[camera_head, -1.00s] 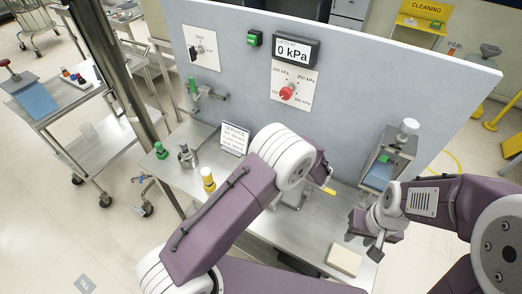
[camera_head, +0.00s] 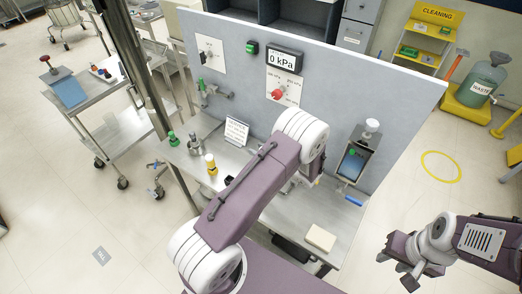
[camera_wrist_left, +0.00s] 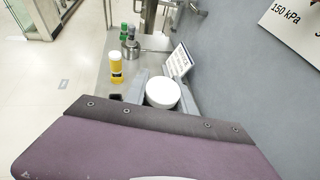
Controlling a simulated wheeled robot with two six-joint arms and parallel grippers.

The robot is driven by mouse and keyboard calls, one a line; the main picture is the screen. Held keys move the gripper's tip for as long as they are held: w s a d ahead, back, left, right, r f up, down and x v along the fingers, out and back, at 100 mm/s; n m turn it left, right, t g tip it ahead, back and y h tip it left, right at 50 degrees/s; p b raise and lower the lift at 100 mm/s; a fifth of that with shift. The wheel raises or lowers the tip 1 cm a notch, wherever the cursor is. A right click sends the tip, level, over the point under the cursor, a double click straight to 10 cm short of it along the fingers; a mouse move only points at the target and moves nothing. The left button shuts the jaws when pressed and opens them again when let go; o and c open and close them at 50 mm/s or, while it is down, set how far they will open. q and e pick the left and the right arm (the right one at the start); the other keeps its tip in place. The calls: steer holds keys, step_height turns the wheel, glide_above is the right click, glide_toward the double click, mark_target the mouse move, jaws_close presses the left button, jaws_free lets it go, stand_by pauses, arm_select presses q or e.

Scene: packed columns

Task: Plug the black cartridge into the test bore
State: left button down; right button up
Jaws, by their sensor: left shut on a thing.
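My left arm crosses the middle of the head view and hides its gripper there. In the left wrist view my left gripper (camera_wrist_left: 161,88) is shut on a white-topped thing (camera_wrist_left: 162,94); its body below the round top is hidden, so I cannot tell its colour. The test bore is not clearly visible. My right gripper (camera_head: 398,271) is open and empty, right of the bench.
The steel bench (camera_head: 190,167) carries green-capped (camera_head: 172,138) and grey (camera_head: 195,144) cartridges, a service sign (camera_head: 236,132), a blue-windowed stand (camera_head: 354,160) and a cream block (camera_head: 320,237). The grey panel (camera_head: 335,97) rises behind. Floor is clear between bench and right arm.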

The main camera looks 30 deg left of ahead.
arm_select(q)
step_height(320, 180, down, 6)
steer(key=b, duration=0.5)
steer(key=shift+a, duration=0.1)
steer(key=shift+b, duration=0.45)
stand_by(1.2)
steer(key=shift+f+b, duration=1.6)
steer(key=shift+f, duration=0.1)
steer(key=c, duration=0.9)
jaws_free()
steer(key=shift+c, duration=0.2)
